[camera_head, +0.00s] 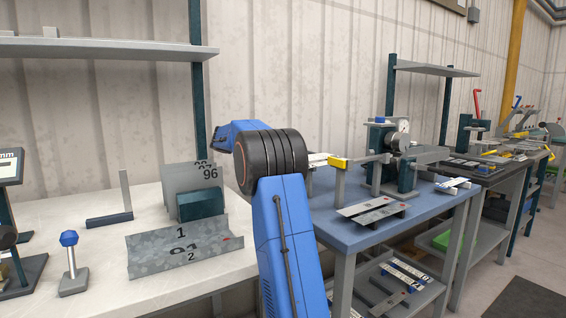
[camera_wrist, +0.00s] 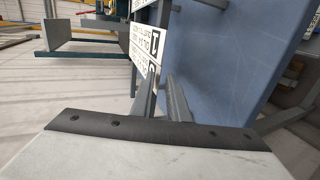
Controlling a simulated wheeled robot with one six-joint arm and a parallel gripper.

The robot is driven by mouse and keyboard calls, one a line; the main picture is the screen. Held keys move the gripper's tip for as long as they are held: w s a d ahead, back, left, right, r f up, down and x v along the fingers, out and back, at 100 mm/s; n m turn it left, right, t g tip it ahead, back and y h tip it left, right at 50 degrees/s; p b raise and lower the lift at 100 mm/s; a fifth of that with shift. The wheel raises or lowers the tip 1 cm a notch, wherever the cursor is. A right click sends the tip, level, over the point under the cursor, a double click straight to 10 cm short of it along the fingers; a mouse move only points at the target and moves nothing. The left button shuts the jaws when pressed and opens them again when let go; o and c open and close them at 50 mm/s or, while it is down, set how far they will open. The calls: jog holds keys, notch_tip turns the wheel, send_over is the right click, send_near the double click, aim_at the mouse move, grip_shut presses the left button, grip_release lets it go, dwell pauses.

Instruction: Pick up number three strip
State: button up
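No strip in view can be read as number three. Two grey strips (camera_head: 368,209) lie side by side on the blue table, with small red marks. Several strips with black-and-white number labels (camera_head: 408,273) lie on the shelf below; their digits are too small to read. The wrist view shows white labels with black print (camera_wrist: 145,45) beyond the gripper, sideways and only partly readable.
On the left, a white bench (camera_head: 100,210) holds a bent sheet marked 1 and 2 (camera_head: 150,258) and a blue-knobbed lever (camera_head: 70,262).

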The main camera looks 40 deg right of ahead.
jog(key=shift+c, duration=0.6)
grip_shut()
jog(key=shift+f, duration=0.1)
jog(key=shift+r, duration=1.25)
jog(key=v, duration=1.4)
jog(key=shift+w+a+f, duration=0.2)
jog(key=shift+a, duration=0.3)
